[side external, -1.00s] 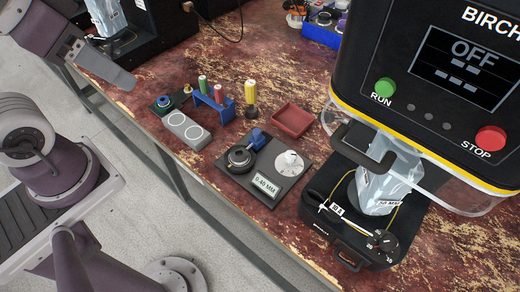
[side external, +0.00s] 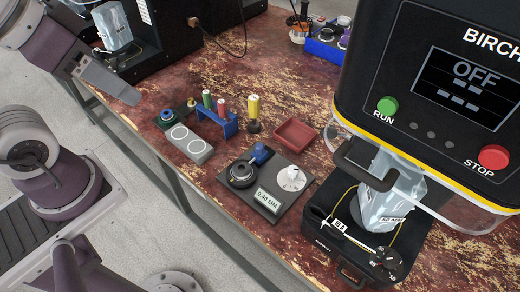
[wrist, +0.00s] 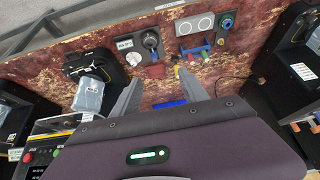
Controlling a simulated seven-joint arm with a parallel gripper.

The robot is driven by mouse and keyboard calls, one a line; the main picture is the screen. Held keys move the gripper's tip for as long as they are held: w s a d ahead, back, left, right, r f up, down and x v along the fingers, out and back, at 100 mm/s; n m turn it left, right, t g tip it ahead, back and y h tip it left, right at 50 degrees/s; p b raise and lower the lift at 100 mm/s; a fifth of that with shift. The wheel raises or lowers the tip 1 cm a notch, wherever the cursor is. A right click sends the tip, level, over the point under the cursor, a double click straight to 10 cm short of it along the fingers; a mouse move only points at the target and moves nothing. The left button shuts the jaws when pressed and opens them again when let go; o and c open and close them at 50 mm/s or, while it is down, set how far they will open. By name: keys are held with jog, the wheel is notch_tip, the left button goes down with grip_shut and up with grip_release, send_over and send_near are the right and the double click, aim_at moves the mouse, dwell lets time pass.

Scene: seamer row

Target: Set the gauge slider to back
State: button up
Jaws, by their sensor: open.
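The gauge is a dark plate (side external: 233,205) with a readout (side external: 268,201) of 0.40 MM, a black ring (side external: 242,174), a blue block (side external: 260,154) and a white dial (side external: 292,178). I cannot tell for sure which part is the slider; the blue block may be it. In the wrist view the gauge readout (wrist: 124,44) is beyond my gripper, up and left of the fingertips. My gripper (wrist: 160,76) is open and empty, its two fingers apart. In the side view one finger shows at the upper left, well away from the gauge.
A red tray (side external: 295,135) lies behind the gauge. A grey block (side external: 186,143) and a blue rack (side external: 217,123) with coloured pegs stand left of it, with a yellow-topped piece (side external: 253,112). The machine with the OFF screen (side external: 468,85) and its guard stand close on the right.

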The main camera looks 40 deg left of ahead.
jog(key=shift+w, duration=0.2)
jog(key=shift+c, duration=0.7)
jog(key=m+g, duration=0.3)
jog(key=g, duration=0.2)
send_over(258, 146)
jog(key=s, duration=0.1)
notch_tip(258, 146, down, 20)
jog(key=shift+g, duration=0.3)
jog(key=f, duration=0.9)
jog(key=w+f, duration=0.1)
jog(key=f, duration=0.3)
jog(key=shift+f, duration=0.75)
grip_shut()
